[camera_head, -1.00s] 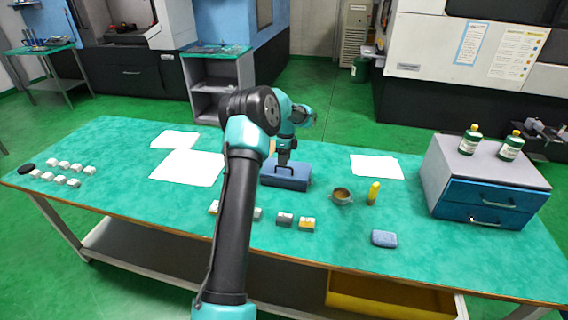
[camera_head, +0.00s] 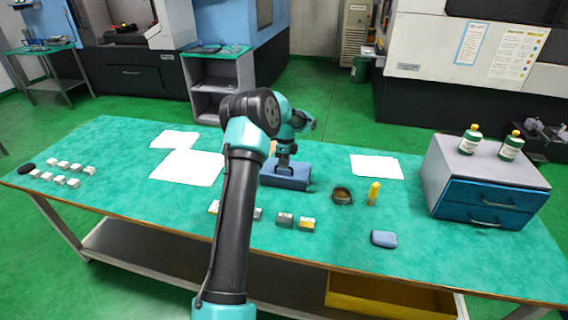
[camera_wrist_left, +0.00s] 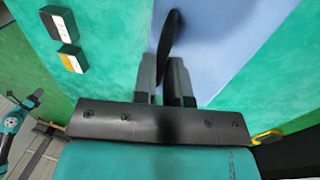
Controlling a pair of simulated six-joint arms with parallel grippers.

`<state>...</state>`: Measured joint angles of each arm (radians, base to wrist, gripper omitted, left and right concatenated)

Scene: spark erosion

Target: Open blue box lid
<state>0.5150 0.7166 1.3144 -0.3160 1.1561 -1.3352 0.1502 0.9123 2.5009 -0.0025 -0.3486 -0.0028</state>
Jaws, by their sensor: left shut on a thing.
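The blue box (camera_head: 297,174) sits on the green table near its middle, partly hidden behind my left arm. In the left wrist view its pale blue lid (camera_wrist_left: 215,40) fills the area beyond the fingers, with a dark handle (camera_wrist_left: 170,32) standing up from it. My left gripper (camera_head: 284,162) is over the lid with its fingers down at the handle. In the left wrist view the left gripper (camera_wrist_left: 167,82) is shut on this handle. Whether the lid is lifted at all is too small to tell. My right gripper is not in view.
A small round pot (camera_head: 342,196) and a yellow bottle (camera_head: 374,193) stand right of the box. Small blocks (camera_head: 307,223) lie in front. A grey-blue drawer unit (camera_head: 485,185) stands at the right. White sheets (camera_head: 187,167) lie at the left.

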